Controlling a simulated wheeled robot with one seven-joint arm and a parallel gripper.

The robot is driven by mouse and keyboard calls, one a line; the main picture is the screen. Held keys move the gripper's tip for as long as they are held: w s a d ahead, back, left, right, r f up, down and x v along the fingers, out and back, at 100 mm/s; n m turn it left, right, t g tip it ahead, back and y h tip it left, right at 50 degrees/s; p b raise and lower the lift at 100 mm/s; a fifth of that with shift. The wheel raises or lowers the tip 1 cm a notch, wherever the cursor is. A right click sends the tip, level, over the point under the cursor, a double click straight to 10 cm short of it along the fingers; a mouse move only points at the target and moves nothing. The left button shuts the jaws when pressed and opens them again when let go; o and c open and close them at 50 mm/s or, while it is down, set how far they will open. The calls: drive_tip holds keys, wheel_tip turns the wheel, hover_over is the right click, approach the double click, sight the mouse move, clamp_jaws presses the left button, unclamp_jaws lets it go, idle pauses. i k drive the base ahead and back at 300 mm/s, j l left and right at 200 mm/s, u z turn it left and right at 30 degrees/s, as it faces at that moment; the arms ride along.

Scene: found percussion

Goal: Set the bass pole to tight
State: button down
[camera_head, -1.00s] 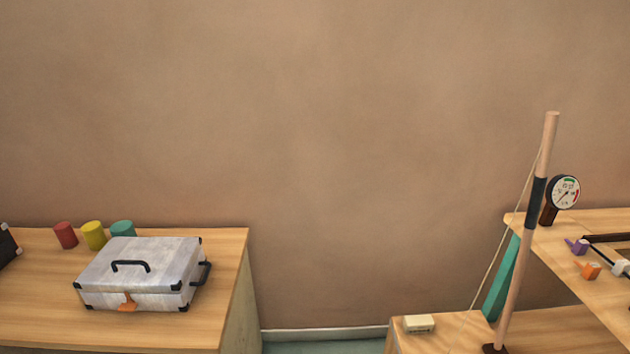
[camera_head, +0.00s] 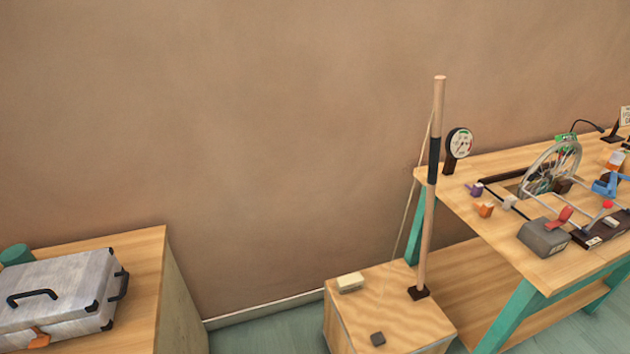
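The bass pole (camera_head: 427,230) is a light wooden pole with a black grip band (camera_head: 433,160). It stands on a dark foot on top of a wooden box (camera_head: 342,318) and leans slightly to the right at its top. A thin cord (camera_head: 408,205) runs from near the pole's top down toward the box, left of the pole. A round dial gauge (camera_head: 460,143) with green and red marks stands on the bench just right of the pole; its needle reading is too small to tell. My gripper is not in view.
A workbench (camera_head: 525,275) with teal legs stands right of the box, carrying a spoked wheel (camera_head: 553,168), a grey box with a red lever (camera_head: 545,237) and small blocks. A pale block (camera_head: 350,282) lies on the wooden box. A silver case (camera_head: 60,290) sits on the left table. Floor (camera_head: 265,338) shows between.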

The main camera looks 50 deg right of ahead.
sight(440, 81)
drive_tip(key=z, duration=1.3)
